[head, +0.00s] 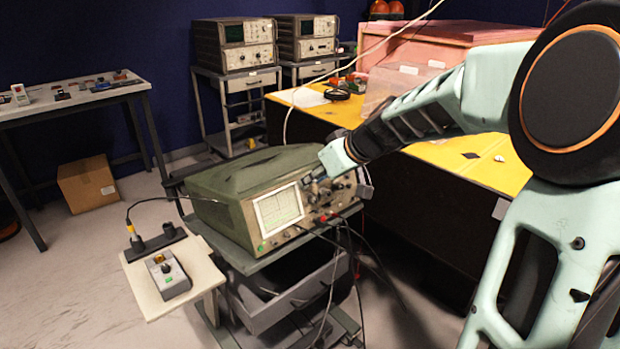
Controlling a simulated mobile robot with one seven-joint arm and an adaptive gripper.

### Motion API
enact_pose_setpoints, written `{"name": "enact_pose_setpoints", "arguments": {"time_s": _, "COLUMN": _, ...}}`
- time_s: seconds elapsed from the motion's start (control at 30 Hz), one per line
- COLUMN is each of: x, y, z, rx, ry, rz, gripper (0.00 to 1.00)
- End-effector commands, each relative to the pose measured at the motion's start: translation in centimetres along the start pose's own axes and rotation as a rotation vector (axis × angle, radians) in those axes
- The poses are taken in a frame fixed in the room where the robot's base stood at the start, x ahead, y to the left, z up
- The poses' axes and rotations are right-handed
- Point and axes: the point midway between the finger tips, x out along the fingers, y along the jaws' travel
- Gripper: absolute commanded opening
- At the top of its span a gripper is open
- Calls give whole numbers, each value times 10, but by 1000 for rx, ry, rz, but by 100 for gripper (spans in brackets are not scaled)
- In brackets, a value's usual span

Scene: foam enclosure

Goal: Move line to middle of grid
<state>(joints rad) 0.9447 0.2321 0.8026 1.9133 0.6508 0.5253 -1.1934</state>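A green oscilloscope (245,190) stands on a cart in the middle of the head view. Its lit screen (278,209) shows a pale grid with faint lines. The picture is too small to tell where the trace lies on the grid. Knobs (338,187) fill the panel to the right of the screen. My gripper (312,181) reaches in from the right, its tip at the upper panel just right of the screen. Whether it touches a knob, and whether its fingers are open or shut, cannot be made out. It hides part of the panel.
A small side shelf (205,279) holds a grey box (168,274) and a cabled probe stand. Cables hang below the oscilloscope's front. A yellow-topped bench (475,165) stands behind my arm. More instruments (233,44) stand at the back, and a cardboard box (87,184) lies on the floor at left.

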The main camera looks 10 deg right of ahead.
Motion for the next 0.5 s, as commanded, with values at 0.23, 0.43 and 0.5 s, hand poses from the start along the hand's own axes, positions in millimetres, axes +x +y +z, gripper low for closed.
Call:
{"name": "enact_pose_setpoints", "arguments": {"time_s": 0.23, "x": 7, "y": 0, "z": 0, "rx": 0, "ry": 0, "rz": 0, "gripper": 27}}
{"name": "enact_pose_setpoints", "arguments": {"time_s": 0.43, "x": 6, "y": 0, "z": 0, "rx": 0, "ry": 0, "rz": 0, "gripper": 23}}
{"name": "enact_pose_setpoints", "arguments": {"time_s": 0.5, "x": 6, "y": 0, "z": 0, "rx": 0, "ry": 0, "rz": 0, "gripper": 15}}
